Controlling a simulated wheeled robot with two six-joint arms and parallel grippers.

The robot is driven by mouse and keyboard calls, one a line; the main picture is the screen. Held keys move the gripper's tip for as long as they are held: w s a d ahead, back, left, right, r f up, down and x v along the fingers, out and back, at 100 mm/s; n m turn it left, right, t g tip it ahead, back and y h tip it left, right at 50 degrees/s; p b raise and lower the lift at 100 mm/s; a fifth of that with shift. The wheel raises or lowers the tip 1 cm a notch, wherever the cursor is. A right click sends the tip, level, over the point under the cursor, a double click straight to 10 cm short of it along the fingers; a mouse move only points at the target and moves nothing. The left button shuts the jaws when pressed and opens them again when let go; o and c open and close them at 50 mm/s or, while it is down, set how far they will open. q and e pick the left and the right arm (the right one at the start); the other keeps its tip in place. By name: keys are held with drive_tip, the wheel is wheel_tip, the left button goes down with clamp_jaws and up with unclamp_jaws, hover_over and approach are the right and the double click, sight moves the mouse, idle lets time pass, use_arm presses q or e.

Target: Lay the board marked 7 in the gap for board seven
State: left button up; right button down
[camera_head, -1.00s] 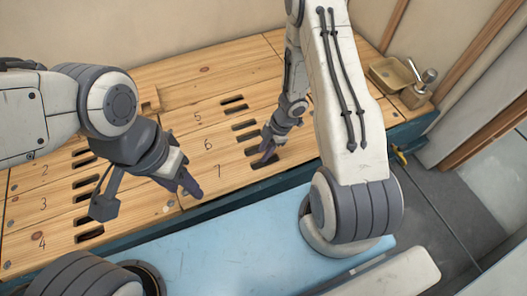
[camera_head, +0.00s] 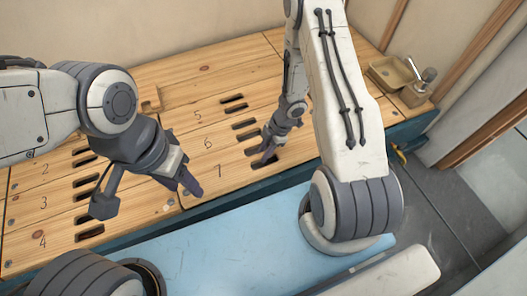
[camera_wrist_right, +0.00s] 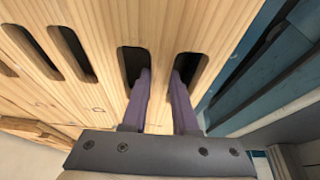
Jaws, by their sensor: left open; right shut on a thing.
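The board marked 7 (camera_head: 228,176) lies at the front edge of the wooden top, in front of the board marked 6 (camera_head: 206,148). It looks level with its neighbours, and no open gap for board seven shows. My right gripper (camera_head: 266,154) is shut on the board at its slotted right end. In the right wrist view, the right gripper's purple fingers (camera_wrist_right: 160,92) reach into two neighbouring dark slots, with a strip of wood between them. My left gripper (camera_head: 191,184) is open and empty, hanging near the board's left end.
Boards marked 2, 3 and 4 (camera_head: 42,241) with dark slots lie at the left. The board marked 5 (camera_head: 200,117) lies behind 6. A tan basin with a tap (camera_head: 398,75) stands at the back right. A blue surface (camera_head: 235,240) runs along the front.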

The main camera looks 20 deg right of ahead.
drive_tip(key=shift+f+b, duration=0.45)
drive_tip(key=shift+f, duration=0.65)
drive_tip(key=shift+p, duration=0.4)
drive_tip(key=shift+f, duration=0.15)
idle(0.5)
drive_tip(key=c, duration=0.6)
unclamp_jaws()
drive_tip(key=shift+f, duration=0.1)
drive_tip(key=p+v, duration=0.7)
drive_tip(key=v, duration=0.2)
drive_tip(key=shift+r, duration=0.3)
drive_tip(key=shift+d+r+p, duration=0.3)
drive_tip(key=shift+r, duration=0.15)
